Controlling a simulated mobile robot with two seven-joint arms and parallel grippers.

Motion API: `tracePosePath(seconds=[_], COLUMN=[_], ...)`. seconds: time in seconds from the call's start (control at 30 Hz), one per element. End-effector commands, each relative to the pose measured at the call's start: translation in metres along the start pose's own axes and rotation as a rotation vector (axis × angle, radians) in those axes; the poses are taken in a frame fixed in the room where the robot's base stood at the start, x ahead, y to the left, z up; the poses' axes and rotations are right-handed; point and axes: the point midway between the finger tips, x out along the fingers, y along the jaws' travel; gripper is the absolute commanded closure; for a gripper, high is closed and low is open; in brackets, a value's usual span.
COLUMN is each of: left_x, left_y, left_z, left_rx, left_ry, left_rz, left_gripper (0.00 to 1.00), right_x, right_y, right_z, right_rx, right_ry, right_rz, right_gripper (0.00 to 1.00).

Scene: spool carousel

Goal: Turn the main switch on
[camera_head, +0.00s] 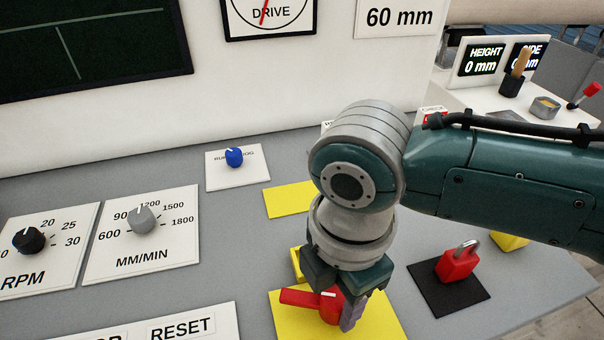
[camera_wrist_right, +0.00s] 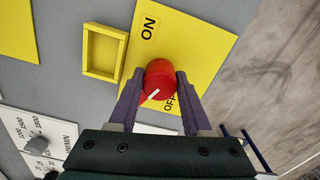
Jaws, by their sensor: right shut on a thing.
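The main switch is a red rotary knob (camera_head: 331,307) with a red lever sticking out to the left in the head view, on a yellow plate (camera_head: 382,322). In the right wrist view, the red knob (camera_wrist_right: 159,73) sits between an ON label (camera_wrist_right: 149,28) and an OFF label (camera_wrist_right: 169,103). Its white mark points down-left, close to OFF. My right gripper (camera_head: 338,306) reaches down over the switch and is shut on it; in the wrist view the purple fingers (camera_wrist_right: 159,85) lie on both sides of the knob. My left gripper is not in view.
A red padlock (camera_head: 457,264) lies on a black mat (camera_head: 425,287) right of the switch. A small yellow open frame (camera_wrist_right: 87,68) adjoins the plate. A blue knob (camera_head: 234,157), a grey dial (camera_head: 144,220), a black dial (camera_head: 28,240) and a RESET panel (camera_head: 225,318) are left.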

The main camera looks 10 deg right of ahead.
Motion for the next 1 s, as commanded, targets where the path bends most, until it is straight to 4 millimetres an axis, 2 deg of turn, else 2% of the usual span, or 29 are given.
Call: tracePosePath(seconds=[0.03,0.4,1.0], left_x=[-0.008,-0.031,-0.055], left_y=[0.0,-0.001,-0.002], left_z=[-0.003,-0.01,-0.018], left_rx=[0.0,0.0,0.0], left_ry=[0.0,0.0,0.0], left_rz=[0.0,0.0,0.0], left_gripper=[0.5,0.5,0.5], right_x=[-0.004,-0.004,-0.002], right_y=[-0.001,-0.001,0.0], right_z=[-0.001,-0.001,-0.002], right_rx=[0.046,0.398,0.932], right_ry=[0.002,0.002,0.003], right_rz=[-0.003,-0.003,-0.003], right_gripper=[1.0,1.0,1.0])
